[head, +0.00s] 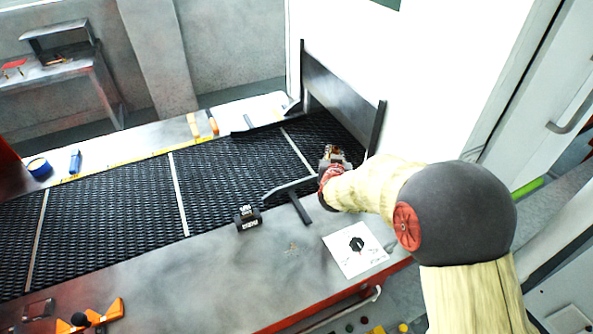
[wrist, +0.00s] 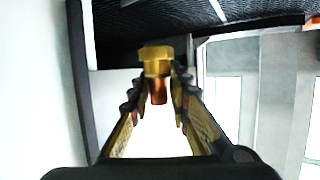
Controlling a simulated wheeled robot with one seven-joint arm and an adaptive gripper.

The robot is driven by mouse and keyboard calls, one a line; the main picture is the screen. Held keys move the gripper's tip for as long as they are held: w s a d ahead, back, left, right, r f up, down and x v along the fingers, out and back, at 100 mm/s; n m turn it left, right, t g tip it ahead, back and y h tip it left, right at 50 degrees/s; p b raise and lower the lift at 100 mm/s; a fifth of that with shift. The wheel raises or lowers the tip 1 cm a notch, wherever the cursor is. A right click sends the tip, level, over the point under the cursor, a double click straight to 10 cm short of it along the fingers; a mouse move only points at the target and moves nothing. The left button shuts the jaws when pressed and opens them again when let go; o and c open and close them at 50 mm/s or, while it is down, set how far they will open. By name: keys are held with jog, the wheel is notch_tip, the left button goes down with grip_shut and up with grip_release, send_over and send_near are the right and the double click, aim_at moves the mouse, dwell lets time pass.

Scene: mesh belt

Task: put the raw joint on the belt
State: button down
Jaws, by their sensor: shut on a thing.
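The raw joint, a brass hex piece with a copper-coloured stub (wrist: 156,72), is held between the fingertips of my gripper (wrist: 157,84) in the wrist view. In the head view my gripper (head: 334,157) is over the right end of the black mesh belt (head: 120,205), near the opening in the white wall. The joint cannot be made out clearly there. The height of the joint above the belt is hard to tell.
Pale bars (head: 179,195) cross the belt. A dark upright panel (head: 340,90) stands at its far right end. On the near ledge are a small black block (head: 248,218), a white plate with a black hexagon (head: 343,259) and an orange fixture (head: 105,313). A blue roll (head: 39,167) lies on the far ledge.

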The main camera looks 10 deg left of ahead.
jog(key=a+f, duration=0.3)
jog(key=a, duration=0.1)
jog(key=w+a+f+b, duration=0.1)
jog(key=a+f, duration=0.1)
jog(key=a, duration=0.2)
jog(key=w+a+f, duration=0.1)
jog(key=a+f, duration=0.2)
jog(key=a, duration=0.2)
jog(key=shift+a+f+b, duration=0.1)
jog(key=shift+f+b, duration=0.2)
jog(key=shift+f, duration=0.05)
jog(key=shift+a+f, duration=0.3)
jog(key=shift+f, duration=0.2)
jog(key=shift+a+f+b, duration=0.15)
jog(key=shift+f+b, duration=0.25)
jog(key=shift+f, duration=1.15)
jog(key=shift+f, duration=0.1)
jog(key=c, duration=1.8)
grip_release()
jog(key=shift+o, duration=0.7)
